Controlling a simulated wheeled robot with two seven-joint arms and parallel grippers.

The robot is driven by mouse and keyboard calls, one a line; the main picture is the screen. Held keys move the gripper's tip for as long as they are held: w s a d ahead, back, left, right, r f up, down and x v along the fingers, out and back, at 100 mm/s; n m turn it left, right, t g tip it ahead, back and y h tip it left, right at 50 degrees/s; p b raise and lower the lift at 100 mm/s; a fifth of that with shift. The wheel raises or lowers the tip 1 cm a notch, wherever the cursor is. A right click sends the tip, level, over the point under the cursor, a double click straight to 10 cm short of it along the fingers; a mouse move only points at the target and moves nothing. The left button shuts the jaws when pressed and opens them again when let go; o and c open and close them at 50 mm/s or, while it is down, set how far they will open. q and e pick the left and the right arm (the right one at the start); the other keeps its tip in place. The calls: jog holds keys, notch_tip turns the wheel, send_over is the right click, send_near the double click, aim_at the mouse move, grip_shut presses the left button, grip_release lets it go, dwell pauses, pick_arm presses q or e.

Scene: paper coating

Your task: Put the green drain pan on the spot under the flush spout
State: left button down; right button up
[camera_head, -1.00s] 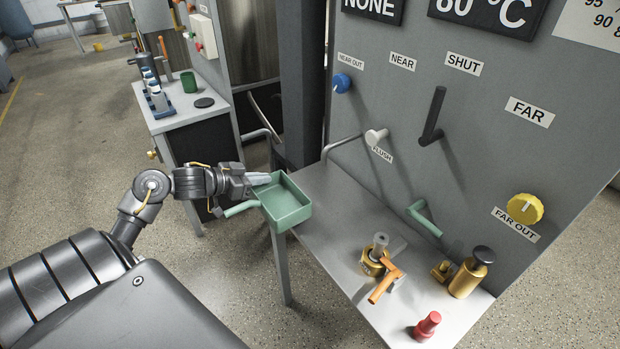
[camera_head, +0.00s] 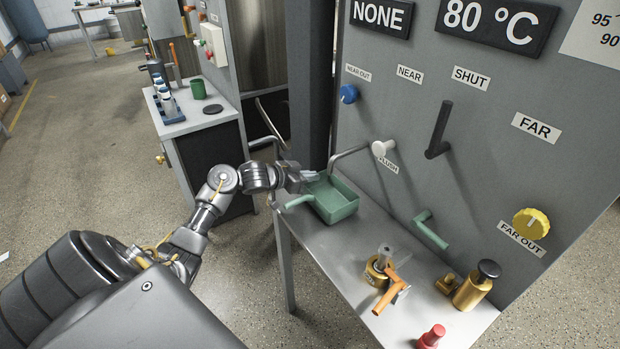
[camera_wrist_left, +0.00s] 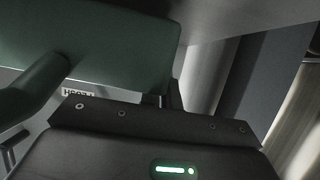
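The green drain pan (camera_head: 346,213) is a rectangular tray with a handle (camera_head: 300,201) pointing left. My left gripper (camera_head: 312,177) is shut on its far left rim, and the pan stays level. The pan is over the back left part of the grey shelf (camera_head: 322,245); I cannot tell whether it touches the shelf. The flush spout (camera_head: 345,155), a bent grey pipe, comes from the panel and ends at the pan's far edge. In the left wrist view the pan (camera_wrist_left: 110,45) fills the upper left, close to the gripper, with fingertips hidden. My right gripper is not in view.
A white flush knob (camera_head: 379,149) and a green lever (camera_head: 432,231) stick out from the panel, right of the pan. A brass valve with an orange handle (camera_head: 390,297), a brass cylinder (camera_head: 474,289) and a red knob (camera_head: 432,336) stand toward the shelf's front right.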

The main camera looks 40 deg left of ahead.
pick_arm(q)
jog(key=shift+f, duration=0.45)
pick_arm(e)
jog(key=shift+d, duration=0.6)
pick_arm(q)
jog(key=c, duration=1.6)
grip_release()
jog(key=shift+f, duration=0.1)
jog(key=shift+c, duration=0.2)
jog(key=shift+s+a+r, duration=0.1)
jog(key=shift+r, duration=0.1)
jog(key=v, duration=1.2)
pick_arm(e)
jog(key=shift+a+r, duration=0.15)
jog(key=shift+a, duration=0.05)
pick_arm(q)
jog(key=shift+f, duration=0.1)
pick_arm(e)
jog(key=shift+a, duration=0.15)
